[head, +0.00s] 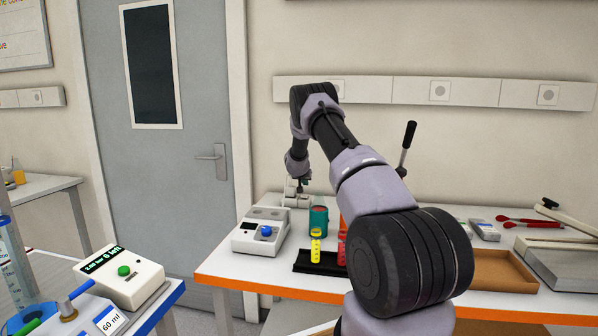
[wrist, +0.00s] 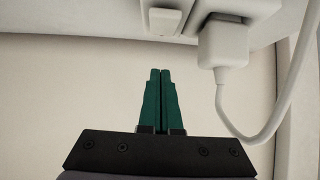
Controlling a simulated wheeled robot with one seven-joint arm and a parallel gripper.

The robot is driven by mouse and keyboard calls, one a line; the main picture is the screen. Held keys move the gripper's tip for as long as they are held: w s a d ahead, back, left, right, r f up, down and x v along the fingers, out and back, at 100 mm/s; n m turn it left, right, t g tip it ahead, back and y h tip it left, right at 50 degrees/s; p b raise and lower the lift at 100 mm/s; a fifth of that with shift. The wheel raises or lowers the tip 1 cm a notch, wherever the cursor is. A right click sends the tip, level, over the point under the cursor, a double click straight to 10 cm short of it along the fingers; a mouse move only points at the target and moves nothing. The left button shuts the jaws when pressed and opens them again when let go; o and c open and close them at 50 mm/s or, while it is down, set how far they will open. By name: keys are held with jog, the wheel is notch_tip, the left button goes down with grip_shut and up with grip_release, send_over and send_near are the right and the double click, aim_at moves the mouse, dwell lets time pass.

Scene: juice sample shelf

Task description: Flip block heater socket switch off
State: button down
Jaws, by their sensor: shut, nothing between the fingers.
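My gripper (wrist: 160,73) has dark green fingers, which are shut and empty. In the wrist view a pale rocker-like switch (wrist: 165,22) sits on a white socket housing (wrist: 135,12), just above the fingertips in the picture. A gap shows between the tips and the switch. A white plug (wrist: 224,46) with a cable is in the housing, right of the switch. In the head view my gripper (head: 304,184) is low beside a small white socket block (head: 298,201) at the table's back left. A white block heater (head: 261,233) with a blue knob stands in front of it. The switch position cannot be told.
A brown tray (head: 500,270) lies farther right. Wall socket panels (head: 440,91) run above the table. The plug's cable (wrist: 262,138) hangs right of the fingers.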

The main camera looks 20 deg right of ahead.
jog(key=s+a+r, duration=0.3)
jog(key=s+r, duration=0.2)
jog(key=r, duration=0.3)
jog(key=shift+r, duration=0.35)
jog(key=shift+a, duration=0.1)
jog(key=s+a+r+t+y, duration=0.1)
jog(key=s+a+r+y, duration=0.1)
jog(key=a+r, duration=0.35)
jog(key=s+a+r+t+y, duration=0.1)
jog(key=s+a+r, duration=0.2)
jog(key=r, duration=0.6)
jog(key=s+a+r+n+y, duration=0.1)
jog(key=s+a+r+y, duration=0.1)
jog(key=s+a+r, duration=0.4)
jog(key=s+a+r+n+y, duration=0.1)
jog(key=s+a+r+y, duration=0.1)
jog(key=s+a+r, duration=0.5)
jog(key=s+a+n+g+y, duration=0.1)
jog(key=s+a+g+y, duration=0.1)
jog(key=s, duration=1.9)
jog(key=s+f+g, duration=0.1)
jog(key=s+f, duration=0.1)
jog(key=s, duration=0.5)
jog(key=s+f+h, duration=0.1)
jog(key=s+f, duration=0.1)
jog(key=s, duration=0.6)
jog(key=shift+s+f+g, duration=0.3)
jog(key=shift+g, duration=0.1)
